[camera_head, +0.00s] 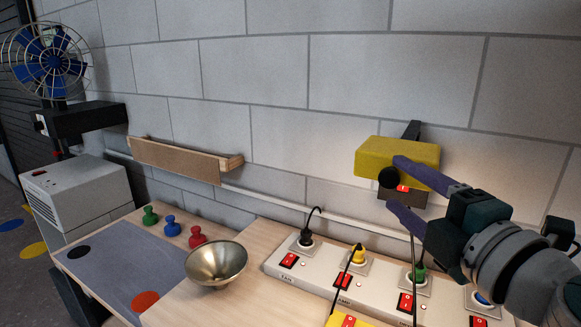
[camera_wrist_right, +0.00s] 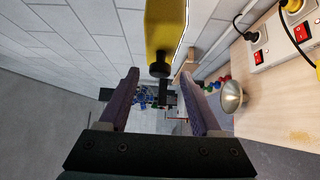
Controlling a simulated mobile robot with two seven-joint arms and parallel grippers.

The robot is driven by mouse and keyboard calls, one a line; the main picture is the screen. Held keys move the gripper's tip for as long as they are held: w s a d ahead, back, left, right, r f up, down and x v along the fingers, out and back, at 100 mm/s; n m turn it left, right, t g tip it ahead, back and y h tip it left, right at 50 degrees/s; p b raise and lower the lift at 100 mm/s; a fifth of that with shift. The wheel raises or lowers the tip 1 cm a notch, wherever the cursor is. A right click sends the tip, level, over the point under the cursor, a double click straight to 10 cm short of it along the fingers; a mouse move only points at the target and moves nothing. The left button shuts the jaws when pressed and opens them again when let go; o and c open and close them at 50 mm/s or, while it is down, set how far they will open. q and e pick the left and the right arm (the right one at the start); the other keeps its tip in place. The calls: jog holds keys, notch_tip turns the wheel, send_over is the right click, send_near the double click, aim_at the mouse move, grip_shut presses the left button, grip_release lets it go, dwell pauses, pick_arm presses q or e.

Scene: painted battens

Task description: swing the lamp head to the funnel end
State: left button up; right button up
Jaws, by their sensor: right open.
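The lamp head (camera_head: 385,152) is a yellow box on a dark wall mount at the right of the head view, with a black round knob (camera_head: 388,178) on its near side. In the right wrist view the yellow lamp head (camera_wrist_right: 165,25) hangs at the top, its knob (camera_wrist_right: 160,70) between the fingertips in the picture. My right gripper (camera_head: 394,184) is open, its purple fingers above and below the knob; I cannot tell whether they touch it. A shiny metal funnel or bowl (camera_head: 215,262) sits on the bench left of the lamp. My left gripper is not in view.
A long power strip (camera_head: 325,278) with red switches and plugged cords lies below the lamp. A wooden shelf (camera_head: 175,160) is on the wall; a fan (camera_head: 50,60) stands far left.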

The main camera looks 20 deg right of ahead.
aim_at(377, 171)
jog(key=w, duration=0.7)
jog(key=shift+d, duration=0.25)
jog(key=shift+c, duration=0.3)
jog(key=shift+s, duration=0.1)
grip_shut()
